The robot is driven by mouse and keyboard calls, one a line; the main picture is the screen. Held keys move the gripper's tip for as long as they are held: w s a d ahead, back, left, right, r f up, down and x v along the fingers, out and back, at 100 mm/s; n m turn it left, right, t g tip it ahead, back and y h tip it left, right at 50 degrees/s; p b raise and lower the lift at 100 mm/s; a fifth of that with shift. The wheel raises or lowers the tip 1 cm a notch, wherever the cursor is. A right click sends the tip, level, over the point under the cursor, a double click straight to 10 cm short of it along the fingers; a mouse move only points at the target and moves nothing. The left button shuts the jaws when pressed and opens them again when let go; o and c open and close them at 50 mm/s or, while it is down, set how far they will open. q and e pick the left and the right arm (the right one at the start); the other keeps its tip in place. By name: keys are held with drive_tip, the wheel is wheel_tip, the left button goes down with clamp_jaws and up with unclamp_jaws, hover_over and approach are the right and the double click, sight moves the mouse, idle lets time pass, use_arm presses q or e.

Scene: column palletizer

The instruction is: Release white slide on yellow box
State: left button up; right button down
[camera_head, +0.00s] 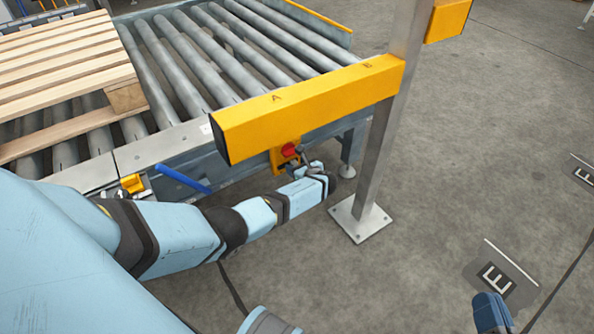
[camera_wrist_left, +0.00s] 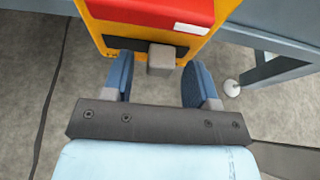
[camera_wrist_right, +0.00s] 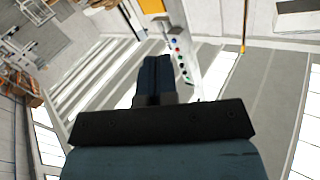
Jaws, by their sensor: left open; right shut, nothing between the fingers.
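The yellow box (camera_head: 279,164) with a red part on it hangs under the large yellow beam in the head view. It fills the top of the left wrist view (camera_wrist_left: 108,38), with a dark slot below the red part. The white slide (camera_wrist_left: 161,60) looks light grey and sticks out at the right end of this slot. My left gripper (camera_wrist_left: 160,78) is open, its blue fingers on either side of the slide with gaps on both sides. In the head view it (camera_head: 307,166) is beside the box. My right gripper (camera_wrist_right: 154,78) is shut and empty, away from the box.
A roller conveyor (camera_head: 225,50) carries a wooden pallet (camera_head: 60,70) at the left. The yellow beam (camera_head: 310,105) meets a grey metal post (camera_head: 376,165) just right of my left gripper. A blue handle (camera_head: 183,179) juts out below the conveyor edge. Open floor lies to the right.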

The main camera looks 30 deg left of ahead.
sight(283, 168)
use_arm(q)
drive_tip(key=shift+a, duration=0.2)
use_arm(e)
drive_tip(key=shift+f, duration=0.15)
use_arm(q)
drive_tip(key=shift+c, duration=0.2)
